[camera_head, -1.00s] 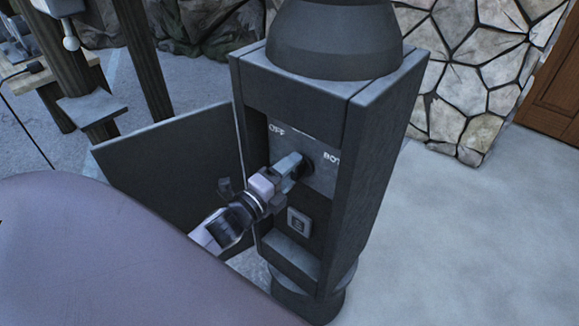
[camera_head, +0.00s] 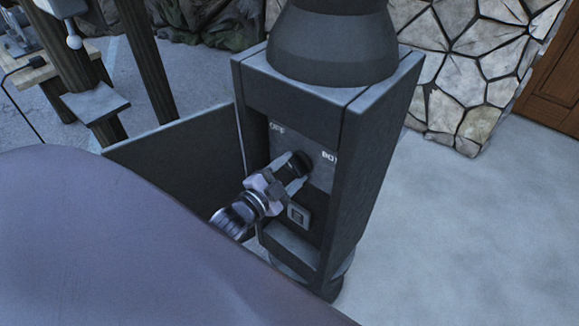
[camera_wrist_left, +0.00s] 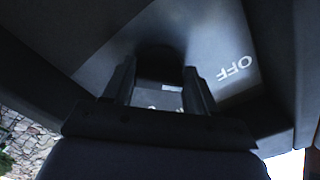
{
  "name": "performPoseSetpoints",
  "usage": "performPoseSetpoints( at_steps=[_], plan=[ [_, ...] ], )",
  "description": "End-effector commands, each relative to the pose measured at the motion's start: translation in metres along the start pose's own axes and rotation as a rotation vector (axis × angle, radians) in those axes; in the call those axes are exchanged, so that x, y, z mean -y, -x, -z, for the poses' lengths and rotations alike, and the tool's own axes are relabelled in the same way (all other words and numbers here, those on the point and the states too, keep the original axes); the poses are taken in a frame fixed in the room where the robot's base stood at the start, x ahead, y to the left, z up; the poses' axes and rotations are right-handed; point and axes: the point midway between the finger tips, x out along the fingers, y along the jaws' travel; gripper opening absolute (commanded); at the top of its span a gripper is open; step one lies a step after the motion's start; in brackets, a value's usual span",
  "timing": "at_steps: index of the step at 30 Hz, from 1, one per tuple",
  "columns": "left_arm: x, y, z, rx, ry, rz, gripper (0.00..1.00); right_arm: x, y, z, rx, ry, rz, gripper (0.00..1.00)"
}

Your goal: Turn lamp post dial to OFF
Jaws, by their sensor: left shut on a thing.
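The lamp post (camera_head: 370,160) is a dark grey square column with its compartment open. Inside, a grey dial plate (camera_head: 318,172) carries an OFF label at its left and a partly hidden label starting with "BO" at its right. The black dial (camera_head: 300,163) sits on this plate. My left gripper (camera_head: 293,172) is shut on the dial, with one finger on each side of it. In the left wrist view the two fingers (camera_wrist_left: 158,92) straddle the dark dial (camera_wrist_left: 158,58), and the OFF label (camera_wrist_left: 236,68) reads tilted at the right. My right gripper is not in view.
The compartment door (camera_head: 180,155) hangs open to the left of the post. A small outlet (camera_head: 299,215) sits below the dial, above a ledge. A stone wall (camera_head: 470,65) and a wooden door (camera_head: 555,85) stand behind at right. The pavement right of the post is clear.

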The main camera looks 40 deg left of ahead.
Motion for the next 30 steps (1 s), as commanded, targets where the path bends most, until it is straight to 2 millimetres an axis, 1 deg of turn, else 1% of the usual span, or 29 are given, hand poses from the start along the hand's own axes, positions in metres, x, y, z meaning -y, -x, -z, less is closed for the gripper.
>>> performPoseSetpoints(
  at_steps=[3, 9, 25, 26, 27, 28, 30],
  plan=[
    [0.0006, -0.0001, -0.0004, 0.003, 0.056, 0.0, 0.27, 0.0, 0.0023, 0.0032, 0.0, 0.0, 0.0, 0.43],
    [-0.0002, -0.0001, -0.0005, 0.002, 0.112, 0.0, 0.27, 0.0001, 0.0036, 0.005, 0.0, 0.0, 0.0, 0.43],
    [-0.0008, -0.0001, -0.0005, 0.001, 0.136, 0.001, 0.27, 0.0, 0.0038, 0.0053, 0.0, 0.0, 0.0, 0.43],
    [-0.0008, 0.0, -0.0006, 0.001, 0.136, 0.001, 0.67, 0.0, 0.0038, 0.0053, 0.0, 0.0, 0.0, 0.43],
    [-0.0008, 0.0, -0.0005, 0.001, 0.135, 0.001, 0.8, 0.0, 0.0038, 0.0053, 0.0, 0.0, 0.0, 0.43],
    [-0.0009, 0.0, -0.0005, 0.001, 0.135, 0.001, 0.83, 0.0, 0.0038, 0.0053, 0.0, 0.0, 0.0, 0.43],
    [-0.001, 0.0, -0.0004, 0.001, 0.133, 0.0, 0.83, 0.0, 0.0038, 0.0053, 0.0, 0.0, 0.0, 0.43]
  ],
)
